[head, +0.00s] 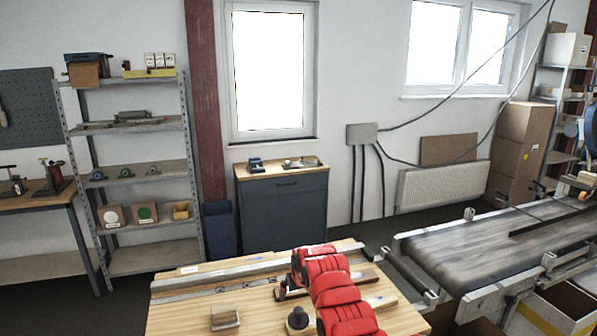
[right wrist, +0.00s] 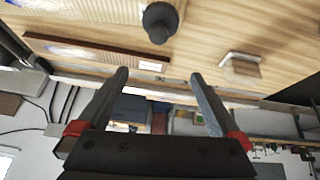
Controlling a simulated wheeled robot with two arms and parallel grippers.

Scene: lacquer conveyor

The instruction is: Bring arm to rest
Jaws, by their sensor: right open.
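My right arm, in red segments, comes up from the bottom of the head view over the wooden table (head: 195,318). My right gripper (head: 283,293) shows small and partly hidden beside that arm, above the table. In the right wrist view its two dark fingers (right wrist: 159,75) are spread apart with nothing between them. A black round knob-like piece (head: 298,318) stands on the table near it. A small wooden block (head: 224,316) lies further left. My left gripper is not in view.
A brown strip (right wrist: 90,50) lies on the table. A metal rail (head: 215,278) runs along its back edge. The conveyor (head: 470,252) stands to the right, with a cardboard box (head: 550,312) below. A shelf rack (head: 150,258) and a grey cabinet (head: 285,215) stand behind.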

